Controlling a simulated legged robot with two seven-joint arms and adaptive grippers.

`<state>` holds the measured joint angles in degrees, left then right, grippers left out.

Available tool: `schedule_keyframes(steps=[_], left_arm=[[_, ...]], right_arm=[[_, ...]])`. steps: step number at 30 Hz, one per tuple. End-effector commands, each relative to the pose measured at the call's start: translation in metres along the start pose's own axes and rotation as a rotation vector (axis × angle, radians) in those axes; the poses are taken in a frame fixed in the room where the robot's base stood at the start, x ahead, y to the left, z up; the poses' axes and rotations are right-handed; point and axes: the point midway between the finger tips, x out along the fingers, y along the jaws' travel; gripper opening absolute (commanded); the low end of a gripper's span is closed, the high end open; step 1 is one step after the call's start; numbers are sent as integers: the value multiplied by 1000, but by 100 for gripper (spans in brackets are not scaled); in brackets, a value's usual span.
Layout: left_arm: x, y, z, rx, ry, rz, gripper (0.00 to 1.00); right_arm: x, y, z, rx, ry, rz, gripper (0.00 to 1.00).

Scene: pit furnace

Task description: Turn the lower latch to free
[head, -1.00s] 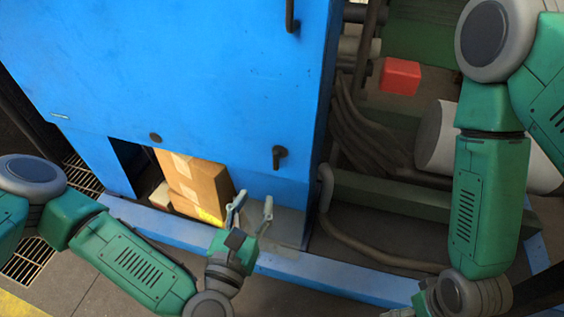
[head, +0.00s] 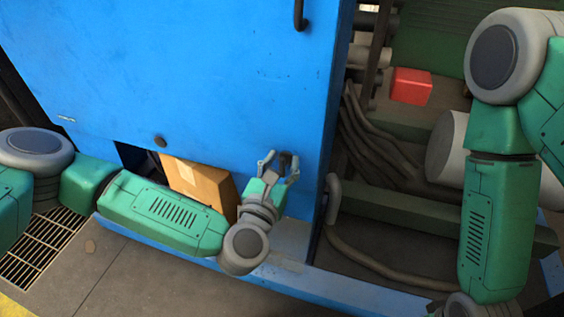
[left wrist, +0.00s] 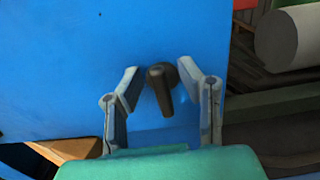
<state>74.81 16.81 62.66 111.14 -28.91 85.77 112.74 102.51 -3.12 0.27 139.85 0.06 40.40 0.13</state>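The lower latch is a dark handle on the blue panel (head: 200,75). In the left wrist view the latch (left wrist: 161,85) points down, tilted slightly to the right. My left gripper (head: 281,162) is open at the latch, and in the head view its fingers hide most of it. In the left wrist view the left gripper's fingers (left wrist: 158,82) stand on both sides of the latch, with a gap on each side; the right finger is nearer. A second dark handle (head: 300,14) is higher on the panel. My right gripper is not in view.
A cardboard box (head: 197,182) sits in the opening at the panel's lower left. A red block (head: 411,86), a pale cylinder (head: 446,147) and hoses lie right of the panel. A blue ledge (head: 330,287) runs below.

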Motion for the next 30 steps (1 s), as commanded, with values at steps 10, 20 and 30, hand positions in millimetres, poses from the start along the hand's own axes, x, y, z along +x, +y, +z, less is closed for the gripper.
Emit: schedule_keyframes(steps=[10,20,30], left_arm=[[0,0,0,1,0,-1,0],[0,-2,0,69,2,-1,0],[0,-6,0,329,2,-3,0]], right_arm=[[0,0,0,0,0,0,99],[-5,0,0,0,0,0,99],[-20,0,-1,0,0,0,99]])
